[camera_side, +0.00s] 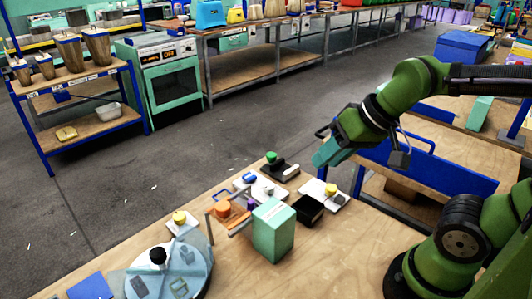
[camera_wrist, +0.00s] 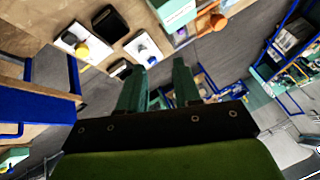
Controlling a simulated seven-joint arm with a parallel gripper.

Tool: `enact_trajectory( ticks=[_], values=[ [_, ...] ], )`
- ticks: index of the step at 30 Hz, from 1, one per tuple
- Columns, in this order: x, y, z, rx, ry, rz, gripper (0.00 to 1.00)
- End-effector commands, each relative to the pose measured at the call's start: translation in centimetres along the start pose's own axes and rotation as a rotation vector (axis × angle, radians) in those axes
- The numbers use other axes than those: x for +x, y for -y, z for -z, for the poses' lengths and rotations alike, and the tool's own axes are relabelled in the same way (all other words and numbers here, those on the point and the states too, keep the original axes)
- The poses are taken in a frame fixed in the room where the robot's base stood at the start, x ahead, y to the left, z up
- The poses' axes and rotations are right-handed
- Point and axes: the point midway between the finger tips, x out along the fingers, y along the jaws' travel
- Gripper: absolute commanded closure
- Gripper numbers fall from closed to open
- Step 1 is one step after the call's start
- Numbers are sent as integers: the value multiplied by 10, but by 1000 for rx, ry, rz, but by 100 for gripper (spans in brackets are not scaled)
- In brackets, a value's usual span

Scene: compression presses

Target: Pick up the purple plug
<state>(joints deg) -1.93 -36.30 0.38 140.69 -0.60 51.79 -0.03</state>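The purple plug (camera_side: 251,204) shows as a small patch in the side view, beside the orange-topped stand and behind the pale green box. Most of it is hidden there.
The pale green box (camera_side: 273,230) and the orange-topped stand (camera_side: 224,209) crowd the plug. A black open box (camera_side: 307,210), a white base with a yellow knob (camera_side: 331,190) and a green-knobbed black base (camera_side: 280,169) stand nearby. The table's front right is bare.

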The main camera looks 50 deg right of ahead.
Motion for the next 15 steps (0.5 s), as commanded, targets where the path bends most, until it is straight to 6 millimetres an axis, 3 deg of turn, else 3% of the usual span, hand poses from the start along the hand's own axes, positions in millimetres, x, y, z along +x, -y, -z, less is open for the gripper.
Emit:
enact_trajectory(
  ticks=[5, 15],
  values=[
    [26, 31, 33, -285, 165, -49, 67],
    [85, 92, 86, -1260, 525, 23, 67]
  ],
)
